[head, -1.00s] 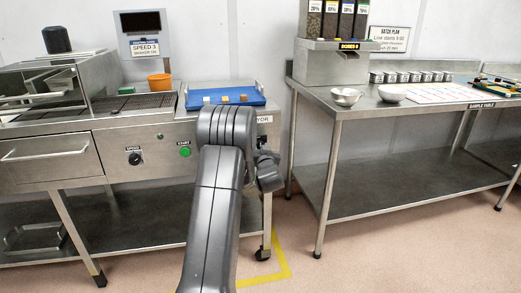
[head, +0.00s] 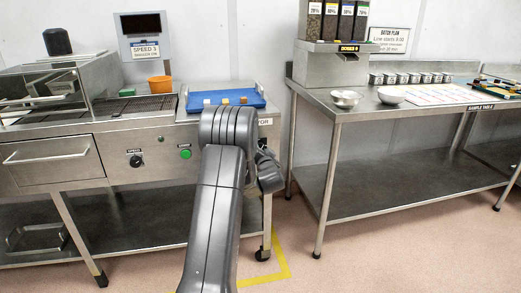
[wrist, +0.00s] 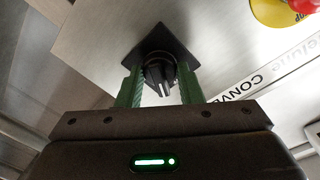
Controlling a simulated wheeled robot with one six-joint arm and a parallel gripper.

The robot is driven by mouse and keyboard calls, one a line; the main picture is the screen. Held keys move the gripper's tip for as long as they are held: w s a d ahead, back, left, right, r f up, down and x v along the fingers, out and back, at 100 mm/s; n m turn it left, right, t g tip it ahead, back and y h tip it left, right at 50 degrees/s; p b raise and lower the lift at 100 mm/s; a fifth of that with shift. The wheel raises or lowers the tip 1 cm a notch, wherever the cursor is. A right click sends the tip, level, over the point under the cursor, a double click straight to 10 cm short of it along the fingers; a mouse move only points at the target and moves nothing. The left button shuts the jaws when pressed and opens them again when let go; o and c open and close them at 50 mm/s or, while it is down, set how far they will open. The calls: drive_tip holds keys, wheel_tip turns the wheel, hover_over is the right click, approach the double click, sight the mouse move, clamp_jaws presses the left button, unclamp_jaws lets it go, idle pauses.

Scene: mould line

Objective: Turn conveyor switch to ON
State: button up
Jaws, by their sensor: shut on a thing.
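The conveyor switch (wrist: 158,70) is a black rotary knob on a dark diamond-shaped plate, set in a steel panel in the wrist view. My gripper (wrist: 160,88) has its green fingers on both sides of the knob and is shut on it. A "CONVE..." label (wrist: 262,80) is partly cut off to the right of the switch. In the head view my arm hides the switch and the gripper tips; the end of the label (head: 265,121) shows beside my arm. No ON or OFF marking is readable, so I cannot tell the knob's setting.
A red button on a yellow disc (wrist: 285,12) sits at the upper right of the wrist view. A speed knob (head: 136,160) and green start button (head: 185,154) are left of my arm. A blue tray (head: 262,98) lies on top. A steel table (head: 335,113) stands right.

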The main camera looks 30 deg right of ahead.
drive_tip(key=m+y+p, duration=0.1)
drive_tip(key=m+p, duration=0.5)
drive_tip(key=m, duration=0.5)
drive_tip(key=shift+d, duration=0.15)
drive_tip(key=shift+m, duration=0.4)
drive_tip(key=o, duration=1)
drive_tip(key=v, duration=1.4)
drive_tip(key=shift+w+d, duration=0.1)
drive_tip(key=shift+w, duration=0.05)
